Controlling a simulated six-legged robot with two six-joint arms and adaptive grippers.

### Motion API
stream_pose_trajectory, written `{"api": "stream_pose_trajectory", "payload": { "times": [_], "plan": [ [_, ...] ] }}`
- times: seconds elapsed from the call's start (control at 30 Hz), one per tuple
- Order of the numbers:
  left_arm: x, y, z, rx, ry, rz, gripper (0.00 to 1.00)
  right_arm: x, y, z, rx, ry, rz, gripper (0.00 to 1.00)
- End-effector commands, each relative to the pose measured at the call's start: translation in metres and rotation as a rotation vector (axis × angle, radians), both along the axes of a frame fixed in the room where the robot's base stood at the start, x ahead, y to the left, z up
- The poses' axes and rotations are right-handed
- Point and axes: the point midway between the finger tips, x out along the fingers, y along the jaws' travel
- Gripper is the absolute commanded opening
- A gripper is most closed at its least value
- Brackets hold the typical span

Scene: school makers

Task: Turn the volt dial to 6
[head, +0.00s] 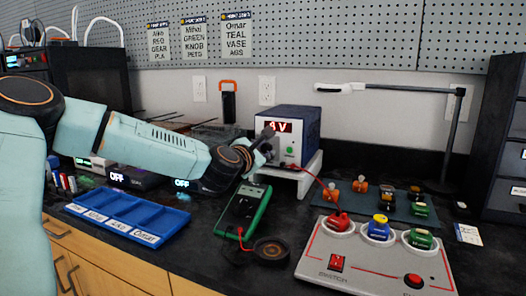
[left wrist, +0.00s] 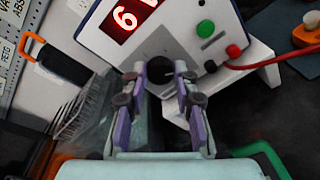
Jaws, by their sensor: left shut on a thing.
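The power supply (head: 288,122) is a blue and white box with a red lit display (head: 278,127). The display's digit is small in the head view; in the left wrist view the display (left wrist: 128,18) looks like a 6, tilted, with the V cut off at the top edge. My left gripper (head: 270,142) reaches the front of the box and is shut on the dark volt dial (left wrist: 160,70), which sits between the fingertips in the left wrist view. The gripper mostly hides the dial in the head view. My right gripper is out of view.
The box stands on a white riser (head: 312,172). A green button (left wrist: 205,29) and a red plug with its lead (left wrist: 233,51) are beside the dial. A green multimeter (head: 244,210), blue tray (head: 128,218) and control panel (head: 375,262) lie in front.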

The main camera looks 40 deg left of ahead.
Motion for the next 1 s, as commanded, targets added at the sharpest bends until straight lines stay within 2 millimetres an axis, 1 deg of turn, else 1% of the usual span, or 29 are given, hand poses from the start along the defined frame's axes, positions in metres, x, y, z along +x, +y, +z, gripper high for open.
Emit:
{"api": "stream_pose_trajectory", "payload": {
  "times": [0.03, 0.2, 0.3, 0.57, 0.67, 0.77, 0.83, 1.0],
  "plan": [
    [0.000, 0.001, 0.001, 0.001, -0.002, 0.002, 0.30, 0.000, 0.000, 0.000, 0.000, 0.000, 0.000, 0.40],
    [0.000, 0.001, 0.001, 0.002, -0.001, 0.001, 0.44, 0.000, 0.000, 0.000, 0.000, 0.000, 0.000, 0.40],
    [0.000, 0.000, 0.000, 0.002, -0.001, 0.001, 0.51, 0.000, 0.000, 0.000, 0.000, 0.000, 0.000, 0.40],
    [0.000, 0.000, 0.000, 0.003, 0.000, 0.000, 0.51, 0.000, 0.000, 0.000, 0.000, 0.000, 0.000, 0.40],
    [0.000, 0.000, 0.001, 0.031, 0.011, 0.000, 0.51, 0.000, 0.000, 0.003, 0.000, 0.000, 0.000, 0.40],
    [0.000, -0.001, 0.001, 0.109, 0.037, -0.001, 0.51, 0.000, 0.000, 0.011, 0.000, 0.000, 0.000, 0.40],
    [0.000, -0.001, 0.002, 0.192, 0.065, -0.001, 0.51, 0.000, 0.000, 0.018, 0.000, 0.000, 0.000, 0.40],
    [0.001, -0.003, 0.001, 0.449, 0.146, -0.003, 0.51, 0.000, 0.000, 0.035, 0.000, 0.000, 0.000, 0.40]
  ]
}}
